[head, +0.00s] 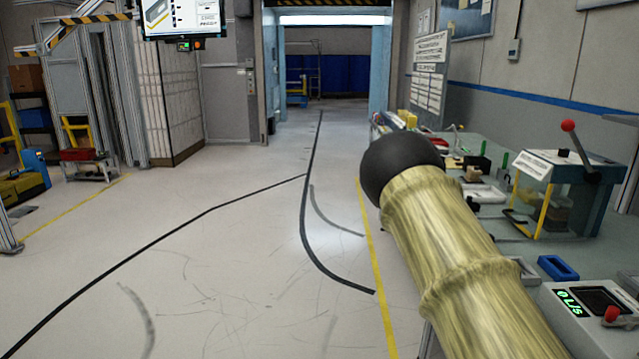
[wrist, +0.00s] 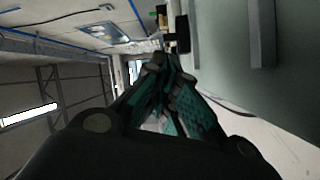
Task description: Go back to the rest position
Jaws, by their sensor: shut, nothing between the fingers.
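My gripper (wrist: 170,80) shows in the wrist view, its dark and teal fingers brought together with nothing held between them. The wrist view is turned on its side, with ceiling beams and a wall at the left and a grey panel at the right. In the head view my arm, in a tan fabric sleeve with a black rounded end, reaches up from the lower right in front of the workbench (head: 540,258). The gripper itself does not show in the head view. My arm hides part of the bench.
On the bench stand a clear-sided press with a red-knobbed lever (head: 570,128), a blue tray (head: 557,268) and a box with a green display (head: 590,315). A red box (head: 78,154) sits on a low stand at the left. The floor (head: 220,260) ahead is clear.

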